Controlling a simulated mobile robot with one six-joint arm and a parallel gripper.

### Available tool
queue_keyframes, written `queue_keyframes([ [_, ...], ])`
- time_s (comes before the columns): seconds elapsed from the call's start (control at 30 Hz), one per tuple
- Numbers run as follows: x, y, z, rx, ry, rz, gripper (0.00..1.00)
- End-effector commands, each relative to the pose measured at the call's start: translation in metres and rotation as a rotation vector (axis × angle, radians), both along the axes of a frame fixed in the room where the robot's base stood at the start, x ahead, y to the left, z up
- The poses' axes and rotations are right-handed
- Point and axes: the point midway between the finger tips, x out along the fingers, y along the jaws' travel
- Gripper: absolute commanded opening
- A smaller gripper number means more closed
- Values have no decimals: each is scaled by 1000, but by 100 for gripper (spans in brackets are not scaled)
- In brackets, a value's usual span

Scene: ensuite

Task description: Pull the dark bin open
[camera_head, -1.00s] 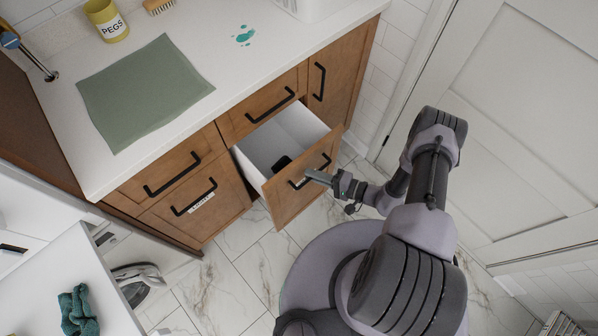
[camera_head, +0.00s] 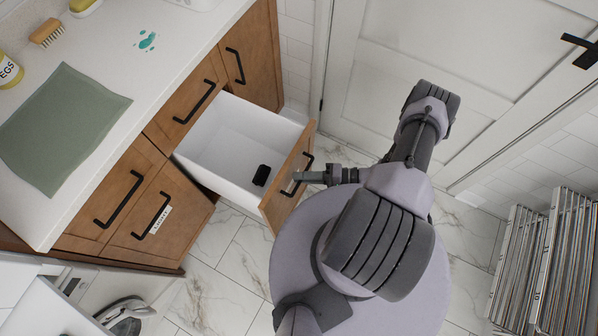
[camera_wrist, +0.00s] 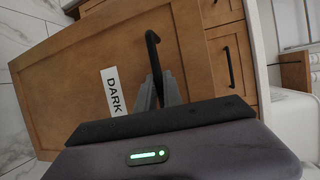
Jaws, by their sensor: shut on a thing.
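The dark bin (camera_head: 230,142) is a white-lined pull-out with a wooden front, standing well out from the cabinet in the head view. A small black item (camera_head: 261,175) lies on its floor. In the wrist view its front (camera_wrist: 70,80) carries a white label (camera_wrist: 113,91) reading DARK and a black bar handle (camera_wrist: 153,52). My gripper (camera_head: 300,176) is at the handle from the outside; in the wrist view its fingers (camera_wrist: 160,92) are shut on the bar. The fingertips are partly hidden by the gripper body.
A green cloth (camera_head: 62,125) lies on the counter. An iron (camera_head: 125,315) is at the lower left. Folded drying racks (camera_head: 545,260) stand at the right. A white door (camera_head: 440,60) is behind my arm.

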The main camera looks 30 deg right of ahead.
Motion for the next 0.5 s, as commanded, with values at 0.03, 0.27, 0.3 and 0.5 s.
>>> queue_keyframes([
  [0.03,0,0,0,0,0,0,0],
  [0.27,0,0,0,0,0,0,0],
  [0.3,0,0,0,0,0,-1,0],
  [0.5,0,0,0,0,0,-1,20],
])
